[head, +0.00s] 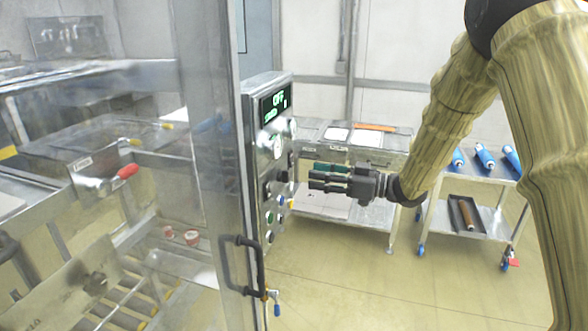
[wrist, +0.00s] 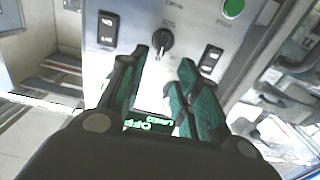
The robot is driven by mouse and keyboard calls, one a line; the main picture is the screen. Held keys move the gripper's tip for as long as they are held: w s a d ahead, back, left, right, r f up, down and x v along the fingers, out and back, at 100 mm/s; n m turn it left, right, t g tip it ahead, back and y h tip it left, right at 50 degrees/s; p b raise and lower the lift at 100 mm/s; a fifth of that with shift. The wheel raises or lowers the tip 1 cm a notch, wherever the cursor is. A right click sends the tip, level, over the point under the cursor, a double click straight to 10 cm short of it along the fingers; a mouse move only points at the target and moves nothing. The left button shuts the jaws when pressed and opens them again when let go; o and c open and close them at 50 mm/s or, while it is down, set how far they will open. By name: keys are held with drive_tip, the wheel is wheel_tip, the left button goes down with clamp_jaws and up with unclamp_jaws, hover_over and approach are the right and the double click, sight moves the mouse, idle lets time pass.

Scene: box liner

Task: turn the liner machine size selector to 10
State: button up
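The liner machine's control panel (head: 270,150) stands left of centre in the head view, with a lit display (head: 278,100) reading OFF. In the wrist view a black rotary selector knob (wrist: 161,41) with a light pointer mark sits on the metal panel; the small labels around it are too blurred to read, so I cannot tell its setting. My gripper (head: 314,180) points left at the panel, with a gap before it in the head view. In the wrist view my gripper (wrist: 164,60) is open and empty, its green-padded fingers to either side below the knob.
A black switch (wrist: 108,27) and another black switch (wrist: 211,60) flank the knob, and a green button (wrist: 233,8) sits at the top right. A glass door with a dark handle (head: 240,265) is left of the panel. A cart (head: 470,185) with blue rollers stands at right.

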sight(284, 176)
drive_tip(key=p+x, duration=0.2)
drive_tip(key=x, duration=0.5)
drive_tip(key=shift+a, duration=0.25)
drive_tip(key=shift+f, duration=0.1)
clamp_jaws()
